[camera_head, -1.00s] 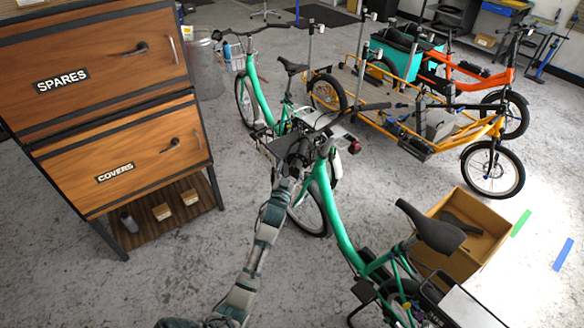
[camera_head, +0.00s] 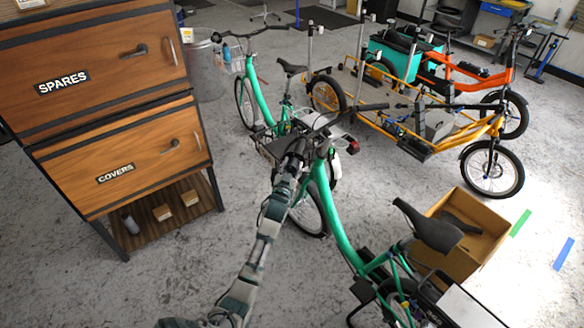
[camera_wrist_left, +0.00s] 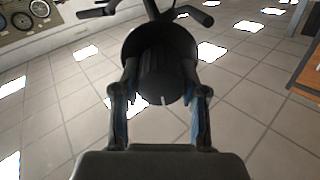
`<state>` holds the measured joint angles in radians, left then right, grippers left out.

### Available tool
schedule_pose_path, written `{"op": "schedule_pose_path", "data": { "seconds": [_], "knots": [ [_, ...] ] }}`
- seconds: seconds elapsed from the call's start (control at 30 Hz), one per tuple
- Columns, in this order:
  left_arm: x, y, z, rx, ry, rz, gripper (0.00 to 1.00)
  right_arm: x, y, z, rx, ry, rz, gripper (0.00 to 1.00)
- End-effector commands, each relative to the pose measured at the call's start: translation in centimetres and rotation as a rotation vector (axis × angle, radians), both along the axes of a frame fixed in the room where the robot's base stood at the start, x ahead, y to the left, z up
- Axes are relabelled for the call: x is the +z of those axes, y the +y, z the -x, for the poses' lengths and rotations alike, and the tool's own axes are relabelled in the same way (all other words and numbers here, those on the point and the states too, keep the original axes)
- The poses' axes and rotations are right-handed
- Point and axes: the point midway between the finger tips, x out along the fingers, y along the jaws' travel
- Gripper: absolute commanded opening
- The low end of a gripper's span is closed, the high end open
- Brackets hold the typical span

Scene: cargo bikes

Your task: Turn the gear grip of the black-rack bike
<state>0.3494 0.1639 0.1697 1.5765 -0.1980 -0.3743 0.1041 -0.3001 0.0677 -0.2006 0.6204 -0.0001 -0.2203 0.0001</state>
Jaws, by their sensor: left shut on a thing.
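The near green bike (camera_head: 345,235) stands in the middle of the head view, its handlebar toward the back and its saddle (camera_head: 430,226) toward the front right. It has a dark front rack (camera_head: 268,150). My left gripper (camera_head: 297,150) is at the left end of its handlebar. In the left wrist view, the gear grip (camera_wrist_left: 162,72) is a ribbed black cylinder with a small pale mark. The two fingers of my left gripper (camera_wrist_left: 161,88) are closed against its sides. In the head view the gripper and wrist mostly hide the grip. My right gripper is not in view.
A wooden drawer cabinet (camera_head: 110,95) stands at the left. Another green bike (camera_head: 262,95) is behind, and a yellow cargo bike (camera_head: 375,118) and an orange one (camera_head: 465,85) stand at the back right. An open cardboard box (camera_head: 455,262) is beside the saddle. The floor front left is clear.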

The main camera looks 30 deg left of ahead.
Motion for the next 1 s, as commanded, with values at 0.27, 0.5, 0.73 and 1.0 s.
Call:
{"op": "schedule_pose_path", "data": {
  "seconds": [0.27, 0.5, 0.73, 1.0],
  "knots": [
    [-0.8, -0.1, 0.1, 0.001, 0.04, -0.067, 0.08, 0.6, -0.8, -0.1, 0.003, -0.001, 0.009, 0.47],
    [-0.7, -0.1, 0.1, 0.0, 0.089, -0.233, 0.08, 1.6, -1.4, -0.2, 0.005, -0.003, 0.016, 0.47],
    [-0.7, -0.1, 0.1, 0.002, 0.142, -0.423, 0.08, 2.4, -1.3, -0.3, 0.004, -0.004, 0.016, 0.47],
    [-0.8, -0.1, 0.1, 0.005, 0.196, -0.609, 0.08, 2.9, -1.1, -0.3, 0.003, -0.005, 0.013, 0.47]
  ]
}}
